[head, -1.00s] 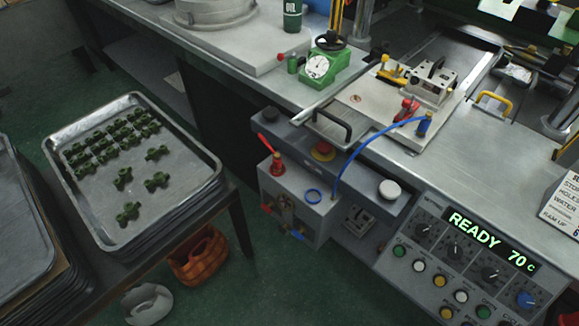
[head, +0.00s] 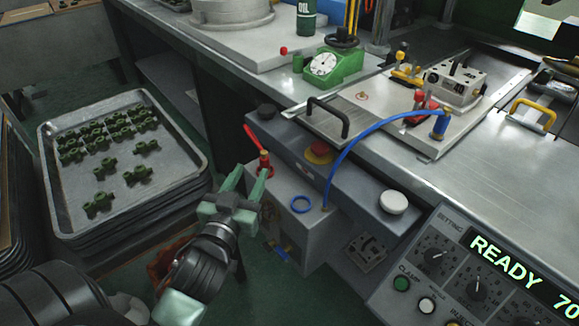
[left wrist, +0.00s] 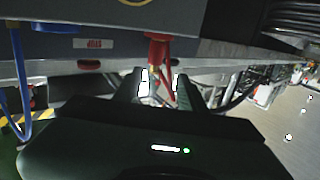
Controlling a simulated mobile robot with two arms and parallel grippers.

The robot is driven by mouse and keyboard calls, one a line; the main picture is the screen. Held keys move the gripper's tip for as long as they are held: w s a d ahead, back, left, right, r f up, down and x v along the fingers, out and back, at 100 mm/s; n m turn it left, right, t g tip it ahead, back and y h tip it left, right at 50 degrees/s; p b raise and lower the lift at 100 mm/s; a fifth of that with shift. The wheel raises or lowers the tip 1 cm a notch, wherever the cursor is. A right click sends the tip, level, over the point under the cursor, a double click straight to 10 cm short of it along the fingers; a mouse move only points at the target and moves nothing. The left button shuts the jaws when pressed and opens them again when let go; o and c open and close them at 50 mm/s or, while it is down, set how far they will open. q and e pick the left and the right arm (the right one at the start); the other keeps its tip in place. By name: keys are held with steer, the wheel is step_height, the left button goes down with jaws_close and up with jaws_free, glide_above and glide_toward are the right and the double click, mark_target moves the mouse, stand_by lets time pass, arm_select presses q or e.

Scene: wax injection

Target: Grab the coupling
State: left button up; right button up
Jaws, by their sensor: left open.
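The likely coupling is a red fitting (head: 264,161) with a slanted red lever, on top of the grey box at the machine's front. In the left wrist view the red fitting (left wrist: 158,50) stands just beyond and between my fingers, its lower part reaching toward the fingertips. My left gripper (head: 246,180) is open with nothing held, its fingers pointing up toward the fitting. Whether a fingertip touches it, I cannot tell. The left gripper also shows in the left wrist view (left wrist: 160,90). My right gripper is not in view.
A blue hose (head: 365,150) arches from the grey box to the bench plate. A red stop button (head: 319,152) is close by. A tray (head: 190,178) of green parts stands left; a control panel (head: 430,260) is right.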

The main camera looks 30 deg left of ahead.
mark_target(262, 156)
arm_select(q)
steer(key=x, duration=0.5)
steer(key=d+x, duration=0.1)
steer(key=x, duration=0.1)
steer(key=shift+w+a+r, duration=0.1)
steer(key=shift+w+r, duration=0.25)
steer(key=shift+r, duration=0.05)
jaws_close()
